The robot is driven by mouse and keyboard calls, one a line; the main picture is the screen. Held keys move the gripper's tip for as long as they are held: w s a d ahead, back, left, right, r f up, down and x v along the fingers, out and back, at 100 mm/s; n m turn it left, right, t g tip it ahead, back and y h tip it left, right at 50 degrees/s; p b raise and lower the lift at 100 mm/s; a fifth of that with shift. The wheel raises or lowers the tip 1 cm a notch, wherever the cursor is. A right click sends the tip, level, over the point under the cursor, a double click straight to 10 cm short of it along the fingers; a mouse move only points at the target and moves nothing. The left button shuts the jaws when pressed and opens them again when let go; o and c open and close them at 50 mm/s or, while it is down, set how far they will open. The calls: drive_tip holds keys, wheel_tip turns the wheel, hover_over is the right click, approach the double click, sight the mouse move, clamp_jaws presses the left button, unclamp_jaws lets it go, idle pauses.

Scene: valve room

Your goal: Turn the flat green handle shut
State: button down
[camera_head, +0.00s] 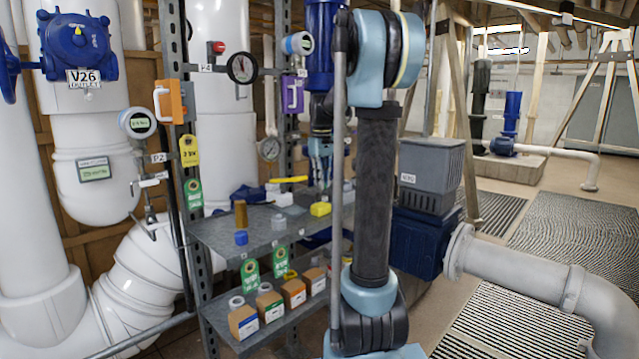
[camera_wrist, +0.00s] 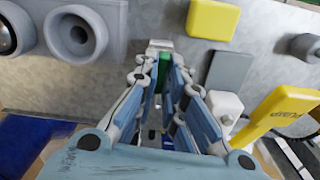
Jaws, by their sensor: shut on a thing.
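In the wrist view, my gripper (camera_wrist: 161,60) reaches over a grey shelf, its two linked fingers close together. A narrow flat green piece (camera_wrist: 164,72), which looks like the green handle, shows between the fingertips, and they are closed on it. A small pale grey part shows at its far end. The fingers hide the rest, so I cannot tell the handle's angle. In the head view, light blue and white finger links (camera_head: 320,152) show above the shelf, partly behind my arm. The green handle cannot be made out there.
The grey shelf (camera_head: 215,232) holds a yellow block (camera_head: 320,209), a blue block (camera_head: 241,238) and a yellow-handled item (camera_head: 288,180); the block (camera_wrist: 212,18) and yellow item (camera_wrist: 280,112) lie close to the fingers. Small boxes (camera_head: 243,322) stand below. White pipes (camera_head: 128,275) fill the left.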

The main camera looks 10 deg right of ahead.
drive_tip(key=m, duration=0.4)
drive_tip(key=shift+s, duration=0.1)
drive_tip(key=m, duration=0.4)
drive_tip(key=shift+m, duration=0.4)
drive_tip(key=m, duration=0.4)
drive_tip(key=shift+m, duration=2.1)
drive_tip(key=c, duration=1.7)
unclamp_jaws()
